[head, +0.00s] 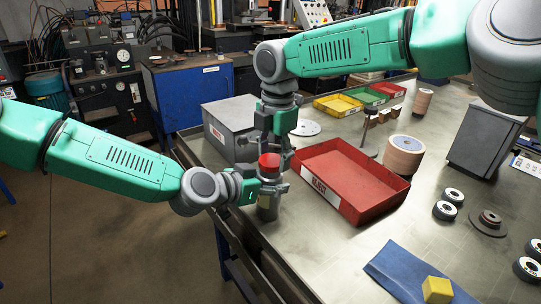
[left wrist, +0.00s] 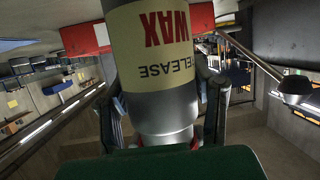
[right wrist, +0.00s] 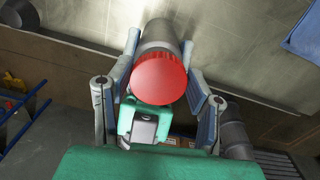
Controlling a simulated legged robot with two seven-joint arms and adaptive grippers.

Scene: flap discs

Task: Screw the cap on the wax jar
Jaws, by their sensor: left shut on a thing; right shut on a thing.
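The wax jar (head: 267,207) is a grey cylinder near the table's front left edge. Its cream label with "WAX" and "RELEASE" shows upside down in the left wrist view (left wrist: 155,50). My left gripper (head: 265,187) is shut around the jar from the left. The red cap (head: 269,161) is at the jar's top, in line with it. My right gripper (head: 274,153) points down from above and is shut on the cap. The cap's round red face fills the middle of the right wrist view (right wrist: 160,79), with the grey jar (right wrist: 160,35) behind it. The seam between cap and jar is hidden.
A red reject tray (head: 382,211) lies just right of the jar. A grey box (head: 228,118) stands behind the grippers. Disc stacks (head: 403,155), a blue cloth (head: 400,275) and a yellow block (head: 436,289) lie further right. Bare table lies in front of the tray.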

